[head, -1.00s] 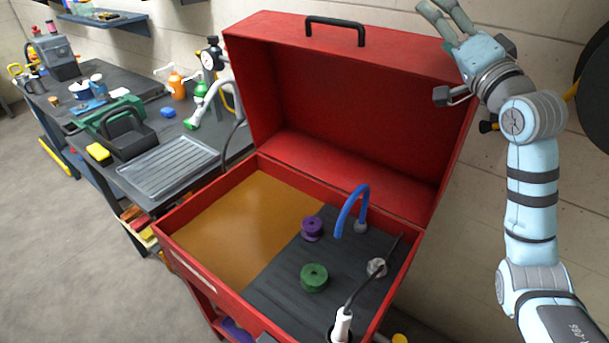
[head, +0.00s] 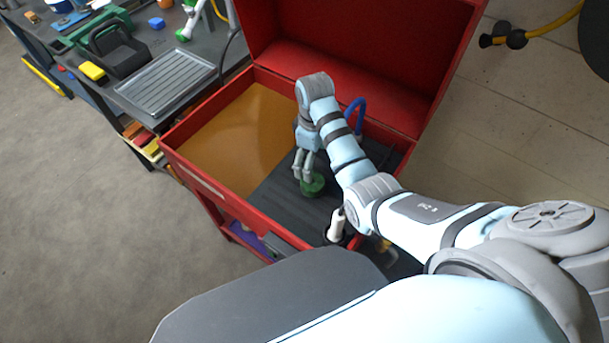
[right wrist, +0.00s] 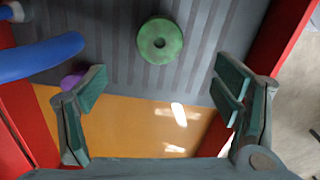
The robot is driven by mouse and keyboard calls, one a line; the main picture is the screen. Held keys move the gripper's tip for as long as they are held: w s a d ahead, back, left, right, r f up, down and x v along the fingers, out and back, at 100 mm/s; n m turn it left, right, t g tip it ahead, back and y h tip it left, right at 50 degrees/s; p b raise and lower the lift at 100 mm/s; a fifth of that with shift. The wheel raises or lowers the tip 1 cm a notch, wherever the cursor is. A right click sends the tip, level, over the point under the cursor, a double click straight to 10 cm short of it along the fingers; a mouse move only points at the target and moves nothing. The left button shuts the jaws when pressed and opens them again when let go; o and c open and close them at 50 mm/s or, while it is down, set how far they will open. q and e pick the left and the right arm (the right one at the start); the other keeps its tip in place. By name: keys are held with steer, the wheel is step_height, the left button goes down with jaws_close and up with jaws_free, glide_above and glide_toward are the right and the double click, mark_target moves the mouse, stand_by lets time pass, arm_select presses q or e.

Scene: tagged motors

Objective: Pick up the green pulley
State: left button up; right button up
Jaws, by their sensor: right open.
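The green pulley (head: 317,188) lies on the dark ribbed floor of the red toolbox (head: 180,127). It also shows near the top middle of the right wrist view (right wrist: 146,40), with its centre hole facing the camera. My right gripper (head: 303,178) reaches down into the box right by the pulley and partly overlaps it in the head view. In the right wrist view my right gripper (right wrist: 161,80) has its fingers wide apart with nothing between them, and the pulley sits beyond the tips. My left gripper is not in view.
A blue curved tube (head: 357,106) stands near the right arm and crosses the left of the wrist view (right wrist: 40,58). A purple piece (right wrist: 72,80) shows behind the left finger. A white-handled tool (head: 336,226) stands at the box's front. The orange floor half (head: 230,135) is clear.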

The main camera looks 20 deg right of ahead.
mark_target(313, 181)
steer(key=f+b, duration=0.1)
steer(key=f, duration=0.5)
steer(key=f+b, duration=0.1)
steer(key=f, duration=0.5)
steer(key=shift+s+d+b, duration=0.1)
steer(key=shift+s+b, duration=0.1)
steer(key=shift+b, duration=0.1)
steer(key=shift+r, duration=0.1)
steer(key=shift+c, duration=0.5)
steer(key=shift+w, duration=0.1)
steer(key=c, duration=1.3)
steer(key=shift+o, duration=0.2)
steer(key=shift+r, duration=0.1)
